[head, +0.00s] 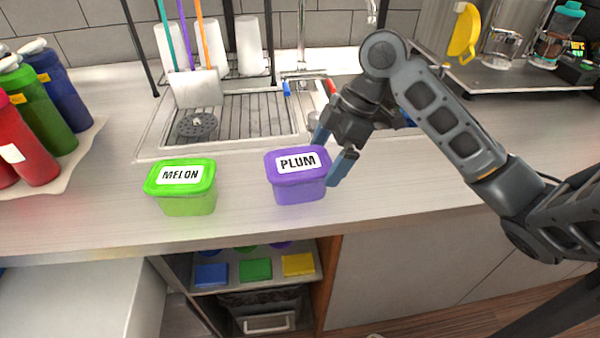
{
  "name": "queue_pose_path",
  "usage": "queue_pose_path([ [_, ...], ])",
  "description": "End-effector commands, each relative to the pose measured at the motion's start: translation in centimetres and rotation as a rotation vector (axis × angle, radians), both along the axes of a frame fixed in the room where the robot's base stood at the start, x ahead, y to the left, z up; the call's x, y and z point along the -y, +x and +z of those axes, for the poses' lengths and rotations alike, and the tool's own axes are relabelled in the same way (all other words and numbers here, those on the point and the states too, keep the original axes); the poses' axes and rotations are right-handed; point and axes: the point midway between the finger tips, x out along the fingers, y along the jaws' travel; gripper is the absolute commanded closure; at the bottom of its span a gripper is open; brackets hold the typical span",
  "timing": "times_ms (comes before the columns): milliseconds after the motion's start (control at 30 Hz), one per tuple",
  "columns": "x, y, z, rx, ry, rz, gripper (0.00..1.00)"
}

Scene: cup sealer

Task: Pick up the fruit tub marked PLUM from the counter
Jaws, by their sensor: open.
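The purple fruit tub marked PLUM (298,188) stands upright on the counter (400,183), in front of the sink. A green tub marked MELON (182,200) stands to its left, with a gap between them. My gripper (332,160) is open at the right end of the PLUM tub. One blue-tipped finger is behind the tub's right rear corner and the other is at its right front side. I cannot tell whether either finger touches the tub.
The sink with a rack (240,115) lies behind the tubs. Red, green and blue bottles (40,110) stand on a mat at the left. A drying rack with cups (250,48) is at the back. Below the counter is an open shelf with coloured boxes (256,270).

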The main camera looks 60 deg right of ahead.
Motion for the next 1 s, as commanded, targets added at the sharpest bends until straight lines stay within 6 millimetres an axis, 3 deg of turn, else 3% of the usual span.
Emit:
queue_pose_path([
  [300, -1.1, 1.2, -3.8, 0.000, 0.003, -0.001, 0.00],
  [633, -1.2, 1.3, -4.4, 0.000, 0.001, -0.001, 0.01],
  [1000, -1.3, 1.3, -4.4, 0.001, 0.001, 0.000, 0.36],
])
